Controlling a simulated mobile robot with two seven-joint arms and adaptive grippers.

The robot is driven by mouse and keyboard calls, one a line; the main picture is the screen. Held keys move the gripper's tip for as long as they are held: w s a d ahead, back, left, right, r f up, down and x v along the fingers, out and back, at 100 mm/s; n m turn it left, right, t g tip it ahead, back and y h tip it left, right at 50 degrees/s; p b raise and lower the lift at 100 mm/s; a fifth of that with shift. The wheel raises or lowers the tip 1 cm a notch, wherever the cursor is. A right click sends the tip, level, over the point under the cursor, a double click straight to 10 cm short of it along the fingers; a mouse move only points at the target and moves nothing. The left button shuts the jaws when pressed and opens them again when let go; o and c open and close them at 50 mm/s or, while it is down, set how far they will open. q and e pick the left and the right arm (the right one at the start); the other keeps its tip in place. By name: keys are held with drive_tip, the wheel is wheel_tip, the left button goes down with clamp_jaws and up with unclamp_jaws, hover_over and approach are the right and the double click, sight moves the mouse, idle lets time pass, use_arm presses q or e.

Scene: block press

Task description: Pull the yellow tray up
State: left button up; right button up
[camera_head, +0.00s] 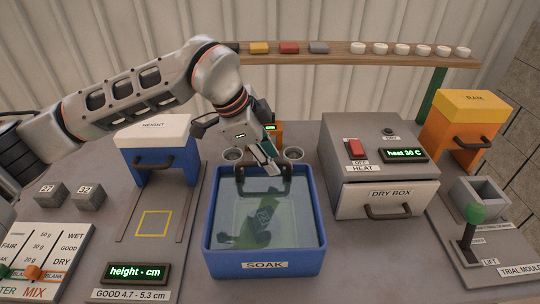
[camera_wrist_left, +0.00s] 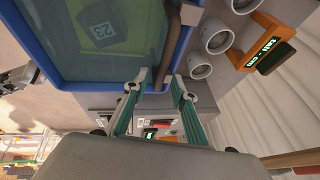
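The yellow tray (camera_head: 283,212) shows only faintly, as a yellow-green square under the water in the blue soak tub (camera_head: 265,255). A dark block lies on it, marked 23 in the left wrist view (camera_wrist_left: 100,30). A dark handle (camera_head: 240,182) stands at the tub's far edge; it also shows in the left wrist view (camera_wrist_left: 174,45). My left gripper (camera_head: 268,164) is over this handle, fingers pointing down. In the left wrist view its fingertips (camera_wrist_left: 160,80) are apart, on either side of the handle's line. Contact cannot be told.
The dry box (camera_head: 385,199) stands close right of the tub, its drawer shut. Grey cups (camera_head: 293,153) sit just behind the tub. A lever with a green knob (camera_head: 475,213) stands at right.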

use_arm(q)
clamp_jaws()
wheel_tip(320, 180, up, 8)
drive_tip(key=shift+w+f+p, duration=0.1)
drive_tip(key=shift+p, duration=0.2)
unclamp_jaws()
drive_tip(key=shift+f, duration=0.1)
drive_tip(key=v, duration=1.2)
